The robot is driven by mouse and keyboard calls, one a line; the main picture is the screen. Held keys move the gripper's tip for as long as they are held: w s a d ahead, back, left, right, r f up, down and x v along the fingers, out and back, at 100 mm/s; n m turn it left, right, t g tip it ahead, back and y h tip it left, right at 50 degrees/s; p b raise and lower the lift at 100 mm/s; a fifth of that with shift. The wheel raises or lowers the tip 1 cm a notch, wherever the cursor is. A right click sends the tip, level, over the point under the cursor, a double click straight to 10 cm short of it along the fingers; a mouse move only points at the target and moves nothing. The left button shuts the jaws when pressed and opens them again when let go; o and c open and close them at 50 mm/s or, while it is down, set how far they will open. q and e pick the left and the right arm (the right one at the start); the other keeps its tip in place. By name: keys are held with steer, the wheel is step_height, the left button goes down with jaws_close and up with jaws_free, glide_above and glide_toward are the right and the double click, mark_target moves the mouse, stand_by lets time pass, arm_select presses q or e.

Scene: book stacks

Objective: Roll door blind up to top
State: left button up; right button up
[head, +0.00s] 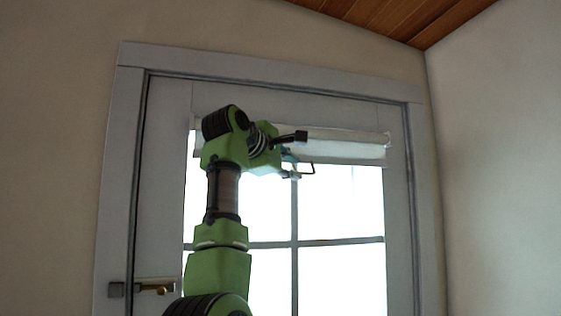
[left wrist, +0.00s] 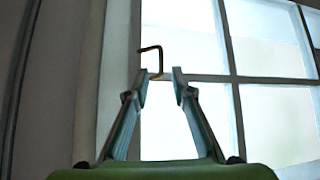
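The white blind (head: 345,151) is gathered in a short band across the top of the door's glass, with its left part hidden behind my left arm. The bright panes below it are uncovered. My left gripper (head: 291,166) is in front of the blind's lower edge; I cannot tell whether it touches. In the left wrist view its two fingers (left wrist: 162,76) stand apart with a gap between the tips. A thin dark bent bar (left wrist: 151,48) shows at the tips, its lower end seen between them; I cannot tell whether it touches a finger. My right gripper is out of view.
The grey-white door (head: 160,190) looks closed in its frame (head: 262,68). A brass door handle (head: 155,287) is at its lower left. A bare wall (head: 497,160) stands close on the right. A wooden ceiling (head: 400,18) is above.

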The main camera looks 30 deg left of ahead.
arm_select(q)
steer(key=s, duration=0.5)
steer(key=shift+s+d+r, duration=0.1)
steer(key=shift+s+r, duration=0.25)
steer(key=shift+s, duration=0.05)
steer(key=shift+f, duration=0.1)
